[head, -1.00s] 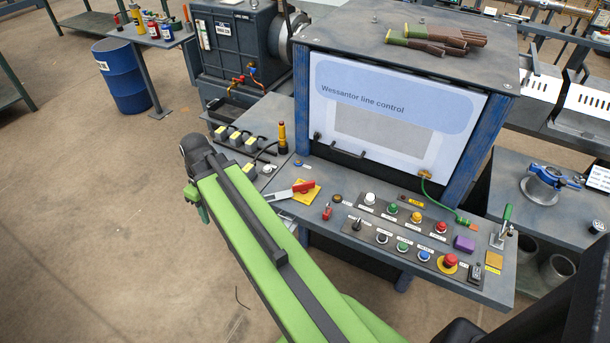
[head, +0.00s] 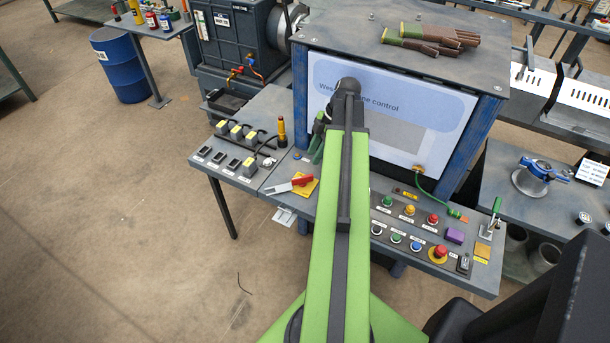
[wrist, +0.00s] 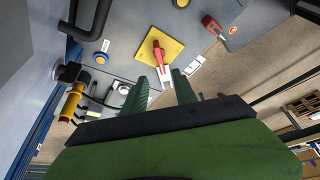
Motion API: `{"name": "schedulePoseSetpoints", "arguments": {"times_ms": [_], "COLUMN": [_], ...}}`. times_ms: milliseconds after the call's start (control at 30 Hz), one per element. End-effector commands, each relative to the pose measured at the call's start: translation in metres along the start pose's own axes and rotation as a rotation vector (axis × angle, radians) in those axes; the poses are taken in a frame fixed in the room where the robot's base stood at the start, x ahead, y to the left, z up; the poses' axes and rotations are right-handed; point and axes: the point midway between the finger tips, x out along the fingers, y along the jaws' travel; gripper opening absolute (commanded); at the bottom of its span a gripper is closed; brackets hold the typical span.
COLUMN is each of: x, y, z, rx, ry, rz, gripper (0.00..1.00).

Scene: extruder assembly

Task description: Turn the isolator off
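The isolator is a red handle (head: 302,181) on a square yellow plate (head: 311,190), on the left part of the console top. A silver lever end sticks out to the left of the plate. In the wrist view the red handle (wrist: 158,54) lies across the yellow plate (wrist: 175,48), its silver end pointing down the picture towards the gap between my fingers. My gripper (wrist: 161,78) has its two green fingers apart with nothing visibly held. In the head view my gripper (head: 318,138) is partly hidden behind my arm, just above and right of the isolator. Contact with the lever cannot be told.
Several buttons (head: 409,210) and a red emergency stop (head: 439,252) fill the console's right side. A yellow-and-black post (head: 282,131) and grey connectors (head: 235,132) stand to the left. A dark bar handle (wrist: 95,22) is close in the wrist view. The upright screen (head: 455,115) rises behind.

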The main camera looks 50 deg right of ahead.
Motion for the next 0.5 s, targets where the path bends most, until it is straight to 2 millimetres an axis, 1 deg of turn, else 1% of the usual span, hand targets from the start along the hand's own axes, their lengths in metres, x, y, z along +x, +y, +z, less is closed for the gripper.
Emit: {"name": "schedulePoseSetpoints", "arguments": {"times_ms": [33, 300, 400, 500], "x": [0.016, 0.075, 0.093, 0.104], "y": [0.0, 0.0, 0.0, 0.0], "z": [0.003, 0.004, 0.003, 0.002], "rx": [-0.001, -0.001, -0.002, -0.001], "ry": [0.0, -0.001, -0.001, -0.001], "rz": [0.0, 0.0, 0.0, 0.0], "gripper": [0.34, 0.34, 0.34, 0.34]}}
